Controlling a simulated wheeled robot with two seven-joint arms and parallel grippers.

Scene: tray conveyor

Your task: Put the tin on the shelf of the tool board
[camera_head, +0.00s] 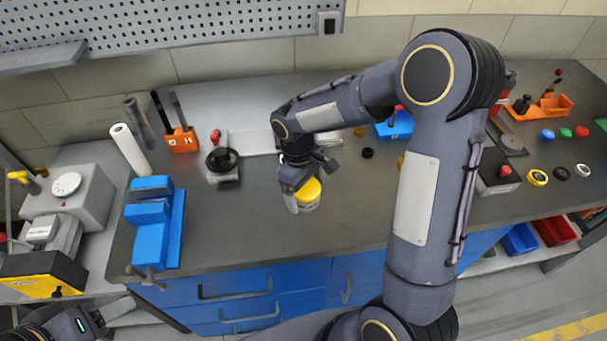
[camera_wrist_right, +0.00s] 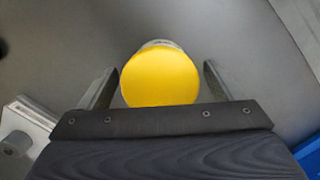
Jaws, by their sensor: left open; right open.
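The tin (camera_head: 309,196) stands upright on the dark bench top, with a yellow lid and a pale body. In the right wrist view its round yellow lid (camera_wrist_right: 160,78) lies between the two fingers. My right gripper (camera_head: 305,190) is open around the tin, with a gap on both sides in the wrist view (camera_wrist_right: 158,85). My left gripper (camera_head: 100,318) is open at the lower left, away from the bench top. The tool board (camera_head: 180,22) is a perforated panel on the back wall. Its grey shelf (camera_head: 42,57) sticks out at the upper left.
A blue vise (camera_head: 152,222) stands at the bench's left part. An orange holder (camera_head: 180,140), a black and red tool (camera_head: 222,160) and a blue bin (camera_head: 395,125) stand behind. My right arm crosses the bench.

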